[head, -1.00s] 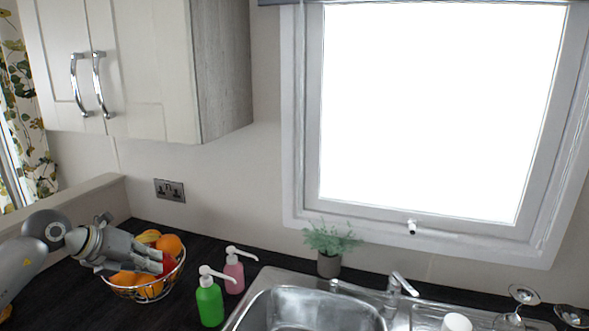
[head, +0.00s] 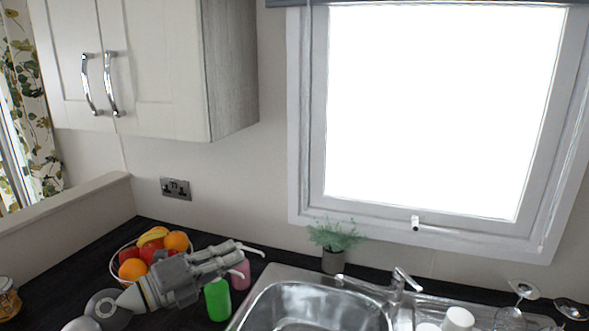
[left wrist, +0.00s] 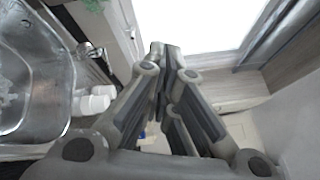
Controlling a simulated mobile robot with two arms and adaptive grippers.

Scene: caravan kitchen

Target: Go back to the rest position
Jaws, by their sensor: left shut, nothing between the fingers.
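My left gripper (head: 222,254) is shut and empty. In the head view it hangs over the worktop, in front of the fruit basket and the soap bottles, pointing right. In the left wrist view its fingers (left wrist: 165,50) meet at the tips with nothing between them. My left arm comes in from the bottom left. My right gripper is in neither view.
A wire fruit basket (head: 114,270) stands left of the gripper. A green bottle (head: 218,301) and a pink bottle (head: 240,274) are close by it, partly hidden. The sink (head: 310,303), tap (head: 401,285), potted plant (head: 333,262) and glasses (head: 523,291) are to the right.

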